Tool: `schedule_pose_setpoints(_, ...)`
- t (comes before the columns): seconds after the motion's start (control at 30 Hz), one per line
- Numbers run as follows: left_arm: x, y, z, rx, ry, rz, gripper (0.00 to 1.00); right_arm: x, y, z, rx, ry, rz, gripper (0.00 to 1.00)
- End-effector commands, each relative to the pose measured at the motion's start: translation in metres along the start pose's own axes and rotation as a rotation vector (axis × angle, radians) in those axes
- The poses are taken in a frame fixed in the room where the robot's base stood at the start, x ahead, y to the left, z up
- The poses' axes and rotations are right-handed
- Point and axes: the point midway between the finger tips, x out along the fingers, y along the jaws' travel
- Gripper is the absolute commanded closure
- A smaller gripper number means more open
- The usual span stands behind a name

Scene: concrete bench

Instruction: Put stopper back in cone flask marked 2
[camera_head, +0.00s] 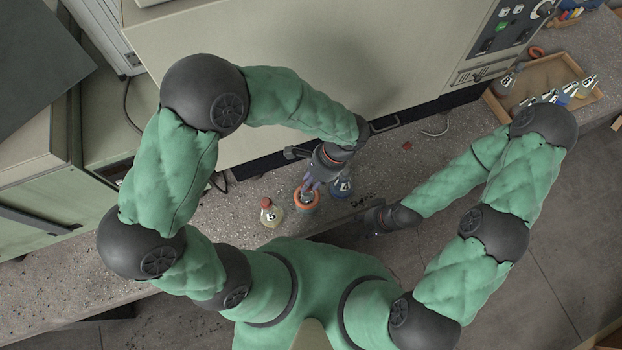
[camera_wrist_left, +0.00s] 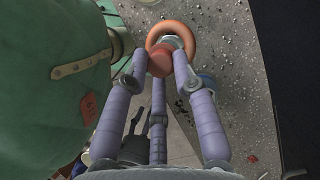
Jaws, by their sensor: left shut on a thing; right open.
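My left gripper (camera_head: 311,186) is shut on a red stopper (camera_wrist_left: 159,64), which shows between its purple fingers in the left wrist view. It is over or close by a flask with an orange ring (camera_head: 306,199) around it on the bench; the ring also shows just beyond the stopper in the wrist view (camera_wrist_left: 187,31). I cannot tell whether the stopper touches that flask. A flask with blue contents (camera_head: 343,187) stands to the right, its label unclear. A flask with yellow contents and a red stopper (camera_head: 271,213) stands to the left. My right gripper (camera_head: 371,222) is open and empty near the bench edge.
A small red object (camera_head: 407,146) and a thin curved wire (camera_head: 437,130) lie on the bench. A wooden tray (camera_head: 556,64) with several flasks stands at the far right. A large pale cabinet (camera_head: 330,60) closes off the back. The bench at far left is clear.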

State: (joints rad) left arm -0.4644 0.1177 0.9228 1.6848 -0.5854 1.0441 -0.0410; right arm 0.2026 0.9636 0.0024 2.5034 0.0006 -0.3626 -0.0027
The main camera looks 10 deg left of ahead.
Motion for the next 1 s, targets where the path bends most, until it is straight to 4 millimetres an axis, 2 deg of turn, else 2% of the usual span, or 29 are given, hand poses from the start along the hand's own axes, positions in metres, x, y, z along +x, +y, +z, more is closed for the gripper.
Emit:
schedule_pose_setpoints(0.5, 0.002, 0.0, -0.001, 0.0, 0.0, 0.0, 0.88, 0.001, 0.0, 0.0, 0.0, 0.0, 0.0, 0.5)
schedule_pose_setpoints(1.0, 0.013, 0.0, -0.005, 0.0, 0.0, 0.0, 0.88, 0.008, 0.003, 0.0, 0.0, 0.0, 0.0, 0.5)
